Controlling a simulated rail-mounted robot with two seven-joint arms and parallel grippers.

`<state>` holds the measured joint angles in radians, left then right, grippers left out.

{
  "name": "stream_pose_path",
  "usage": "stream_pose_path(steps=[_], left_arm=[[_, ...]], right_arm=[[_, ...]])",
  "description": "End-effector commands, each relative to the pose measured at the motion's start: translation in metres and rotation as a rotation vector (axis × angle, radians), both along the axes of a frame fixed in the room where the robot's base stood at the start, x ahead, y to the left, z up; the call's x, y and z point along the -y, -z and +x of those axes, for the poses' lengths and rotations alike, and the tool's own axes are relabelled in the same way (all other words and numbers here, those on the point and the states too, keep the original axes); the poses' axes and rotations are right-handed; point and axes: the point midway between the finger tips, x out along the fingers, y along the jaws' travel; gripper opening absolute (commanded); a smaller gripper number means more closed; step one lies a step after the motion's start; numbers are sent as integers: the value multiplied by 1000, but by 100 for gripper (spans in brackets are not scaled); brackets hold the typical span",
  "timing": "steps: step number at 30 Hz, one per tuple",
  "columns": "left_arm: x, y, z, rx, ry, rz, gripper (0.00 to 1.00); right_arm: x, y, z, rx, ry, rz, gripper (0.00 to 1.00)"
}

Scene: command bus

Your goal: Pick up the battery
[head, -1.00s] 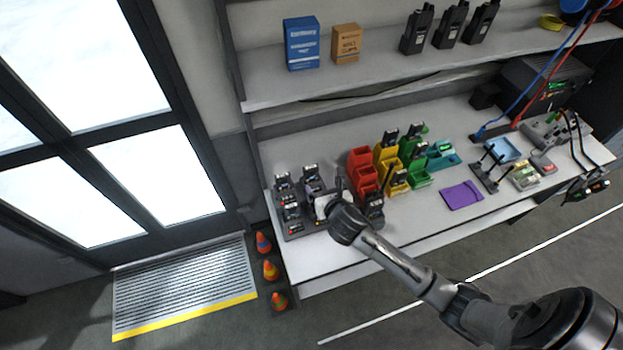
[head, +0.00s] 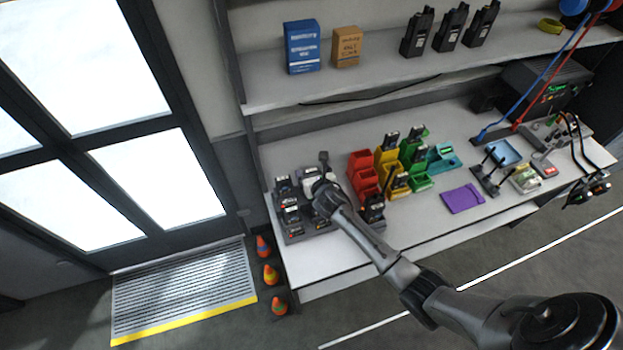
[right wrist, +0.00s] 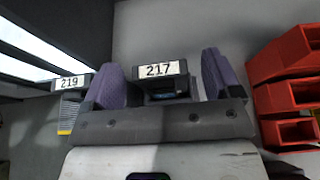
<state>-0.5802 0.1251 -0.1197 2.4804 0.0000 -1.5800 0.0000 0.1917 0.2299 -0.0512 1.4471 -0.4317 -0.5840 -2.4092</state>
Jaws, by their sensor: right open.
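Several batteries, such as one at the front left (head: 291,217), stand there. My left gripper is not in view.
Red bins (head: 362,178) stand close to the right of my gripper, with yellow (head: 386,158) and green bins beyond. A shelf (head: 400,75) with boxes and radios runs above the bench.

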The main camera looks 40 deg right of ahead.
Motion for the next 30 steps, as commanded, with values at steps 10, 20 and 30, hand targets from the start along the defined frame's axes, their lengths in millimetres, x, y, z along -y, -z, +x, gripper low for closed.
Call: stream_pose_path(steps=[10, 20, 30], left_arm=[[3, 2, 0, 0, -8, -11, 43], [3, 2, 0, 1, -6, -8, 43], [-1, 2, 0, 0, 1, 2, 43]], right_arm=[[8, 10, 23, 0, 0, 1, 84], [9, 10, 23, 0, 0, 0, 76], [9, 10, 23, 0, 0, 0, 44]])
